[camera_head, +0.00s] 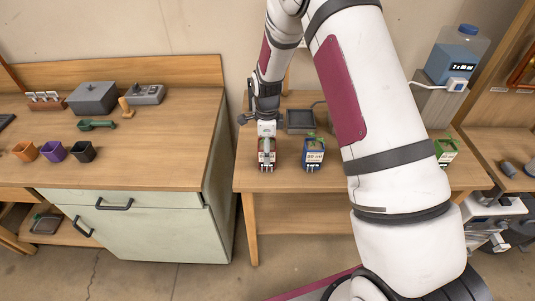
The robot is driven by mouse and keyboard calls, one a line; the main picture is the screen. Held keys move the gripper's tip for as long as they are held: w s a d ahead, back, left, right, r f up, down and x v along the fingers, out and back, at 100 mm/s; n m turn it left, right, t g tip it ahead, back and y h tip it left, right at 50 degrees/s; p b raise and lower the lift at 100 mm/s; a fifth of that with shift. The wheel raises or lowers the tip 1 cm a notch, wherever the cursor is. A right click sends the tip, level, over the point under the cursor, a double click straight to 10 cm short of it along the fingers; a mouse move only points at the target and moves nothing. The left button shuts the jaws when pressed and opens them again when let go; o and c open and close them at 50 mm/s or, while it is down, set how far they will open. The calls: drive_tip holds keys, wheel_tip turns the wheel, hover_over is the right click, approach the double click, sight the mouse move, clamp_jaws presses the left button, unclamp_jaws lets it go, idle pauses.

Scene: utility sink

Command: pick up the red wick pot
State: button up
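The red wick pot (263,163) stands near the front edge of the wooden bench, left of the blue pot (314,160). My gripper (268,147) points down directly over the red pot and covers much of its upper part. The fingers overlap the pot in this view. I cannot tell whether they touch it or whether they are open or shut. The blue pot stands upright with a small green plant on top. A green pot (446,157) stands further right, partly behind my arm.
A grey tray (300,121) lies behind the pots. A blue-capped water container (455,58) stands at the back right. My arm hides the bench right of the blue pot.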

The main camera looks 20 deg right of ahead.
drive_tip(key=shift+f, duration=1.45)
drive_tip(key=c, duration=1.3)
drive_tip(key=shift+c, duration=0.6)
drive_tip(key=shift+r, duration=0.2)
